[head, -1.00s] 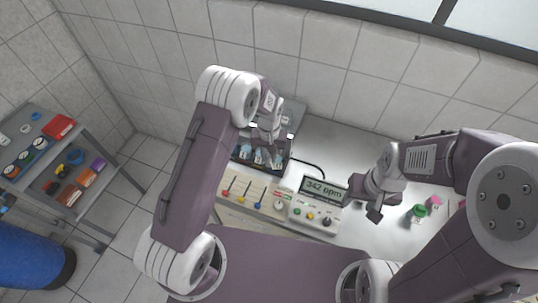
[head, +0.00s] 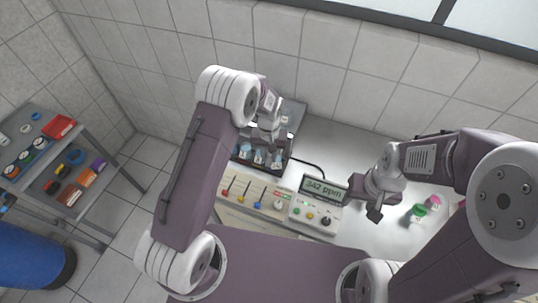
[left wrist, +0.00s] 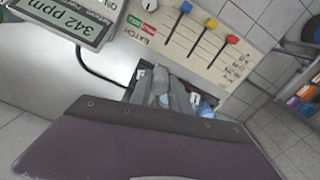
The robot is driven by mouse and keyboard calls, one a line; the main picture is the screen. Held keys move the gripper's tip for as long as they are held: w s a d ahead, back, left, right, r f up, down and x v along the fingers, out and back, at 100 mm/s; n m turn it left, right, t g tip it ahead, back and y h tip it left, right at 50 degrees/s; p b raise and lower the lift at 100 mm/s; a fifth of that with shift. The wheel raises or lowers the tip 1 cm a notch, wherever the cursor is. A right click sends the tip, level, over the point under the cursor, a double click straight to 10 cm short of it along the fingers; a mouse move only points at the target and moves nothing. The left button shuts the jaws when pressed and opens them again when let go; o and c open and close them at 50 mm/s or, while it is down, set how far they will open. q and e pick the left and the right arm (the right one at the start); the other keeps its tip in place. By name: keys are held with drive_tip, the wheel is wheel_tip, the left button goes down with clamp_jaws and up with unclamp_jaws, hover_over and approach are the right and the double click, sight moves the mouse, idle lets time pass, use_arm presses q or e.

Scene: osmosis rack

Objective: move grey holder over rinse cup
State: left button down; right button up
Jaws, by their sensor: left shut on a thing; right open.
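My left gripper (head: 268,136) is above the dark rack (head: 277,164) at the back of the bench, pointing down. It is shut on a small grey piece, which I take for the grey holder; the fingers hide most of it. In the left wrist view, grey parts (left wrist: 176,97) show just past my purple wrist. Several cups with pale blue contents (head: 259,157) stand in the rack below the gripper. I cannot tell which is the rinse cup, or the height of the gap. My right gripper (head: 374,205) is open and empty over the white bench.
A meter (head: 322,191) reading 342 ppm and a panel with red, yellow and blue sliders (head: 246,189) stand in front of the rack. A green-topped item (head: 418,211) and a pink one (head: 433,201) are at right. A shelf (head: 88,180) stands at far left.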

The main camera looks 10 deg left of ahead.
use_arm(q)
drive_tip(key=shift+r, duration=0.1)
idle(0.4)
drive_tip(key=w+a+b, duration=0.1)
drive_tip(key=w+a, duration=0.1)
drive_tip(key=a, duration=0.8)
drive_tip(key=w+a+b, duration=0.1)
drive_tip(key=w+a, duration=0.1)
drive_tip(key=a, duration=0.9)
drive_tip(key=shift+w, duration=0.15)
drive_tip(key=shift+r, duration=0.1)
drive_tip(key=c, duration=1.5)
unclamp_jaws()
drive_tip(key=o, duration=0.3)
drive_tip(key=shift+a, duration=0.1)
